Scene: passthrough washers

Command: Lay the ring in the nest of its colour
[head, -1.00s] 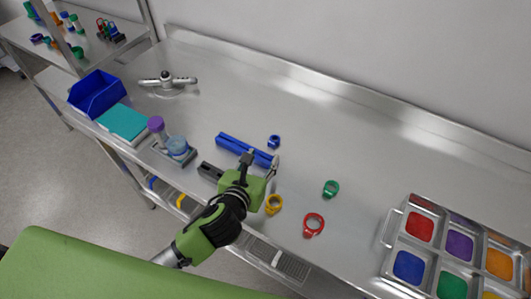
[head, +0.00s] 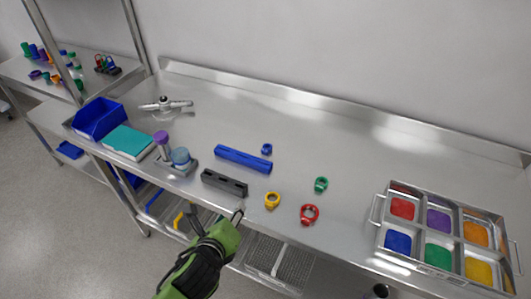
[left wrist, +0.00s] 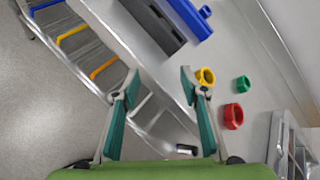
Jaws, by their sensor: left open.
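Several rings with a small tab lie loose on the steel table: yellow (head: 272,200), red (head: 309,214), green (head: 321,185) and blue (head: 266,149). The steel tray (head: 378,208) at the right has coloured nests: red (head: 402,208), purple (head: 438,220), orange (head: 475,234), blue (head: 397,242), green (head: 438,254) and yellow (head: 478,270). No ring shows in them. My left gripper (head: 208,220) is open and empty at the table's front edge, left of the yellow ring. In the left wrist view its fingers (left wrist: 160,85) are wide apart; the yellow ring (left wrist: 205,76) is just beyond the right finger.
A blue bar (head: 243,158) and a dark grey slotted block (head: 224,183) lie left of the rings. Further left are a jar holder (head: 180,165), a teal pad (head: 129,142) and a blue bin (head: 99,118). The table's back middle is clear.

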